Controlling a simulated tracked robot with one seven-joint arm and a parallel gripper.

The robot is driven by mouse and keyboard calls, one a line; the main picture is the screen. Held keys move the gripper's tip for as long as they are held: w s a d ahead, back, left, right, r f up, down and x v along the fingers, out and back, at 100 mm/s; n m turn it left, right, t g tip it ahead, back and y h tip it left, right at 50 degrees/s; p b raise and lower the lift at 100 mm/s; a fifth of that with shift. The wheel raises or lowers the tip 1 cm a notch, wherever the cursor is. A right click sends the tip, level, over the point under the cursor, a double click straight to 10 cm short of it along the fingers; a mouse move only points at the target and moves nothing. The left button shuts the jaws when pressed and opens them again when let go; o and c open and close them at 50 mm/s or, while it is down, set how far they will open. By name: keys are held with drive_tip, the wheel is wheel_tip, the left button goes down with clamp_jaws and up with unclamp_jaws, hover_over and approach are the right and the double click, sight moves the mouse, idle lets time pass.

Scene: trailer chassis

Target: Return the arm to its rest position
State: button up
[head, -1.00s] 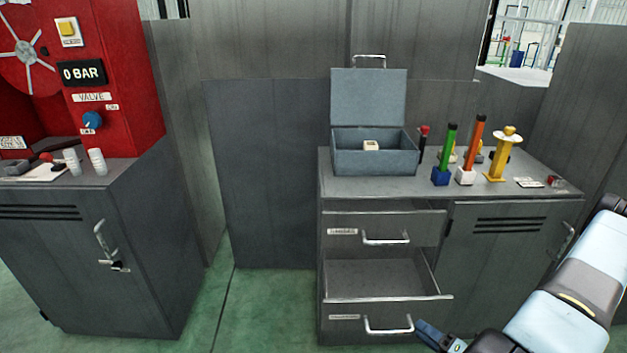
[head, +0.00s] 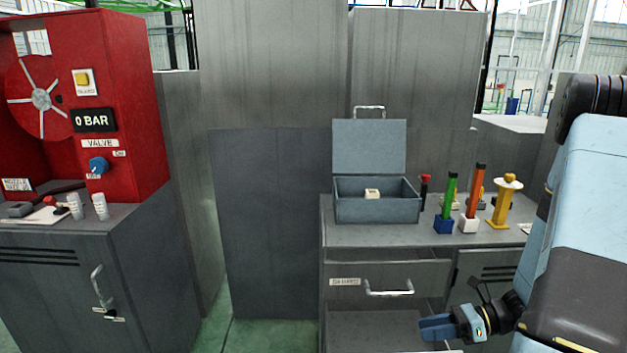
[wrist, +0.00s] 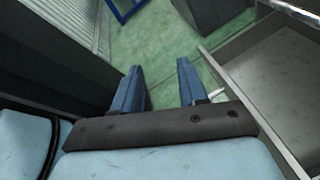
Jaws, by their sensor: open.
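My arm (head: 585,240) fills the right side of the head view, bent, with a large blue and dark link close to the camera. My gripper (head: 437,328) shows at the lower right, in front of the grey drawer cabinet. In the wrist view my gripper (wrist: 160,72) has its two blue fingers apart with only green floor between them, so it is open and empty. The open drawer (wrist: 285,80) lies to the right of the fingers in the wrist view, close to them; I cannot tell the exact gap.
A red valve panel (head: 130,150) stands on the left cabinet (head: 60,270). Green floor (head: 265,335) shows between the cabinets.

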drive_tip(key=s+a+r+n+t+h, duration=0.1)
drive_tip(key=s+r+n+h, duration=0.2)
drive_tip(key=r+n, duration=0.5)
drive_tip(key=s+a+r+n+t+h, duration=0.1)
drive_tip(key=s+r+n+h, duration=0.3)
drive_tip(key=r, duration=0.9)
drive_tip(key=s+a+r+n+t+h, duration=0.1)
drive_tip(key=s+a+r+n+h, duration=0.1)
drive_tip(key=r+n+h, duration=0.5)
wheel_tip(320, 180, up, 4)
drive_tip(key=s+n, duration=0.1)
drive_tip(key=n, duration=0.4)
drive_tip(key=shift+s+r+t, duration=0.15)
drive_tip(key=shift+s+t, duration=0.2)
drive_tip(key=shift+t, duration=0.05)
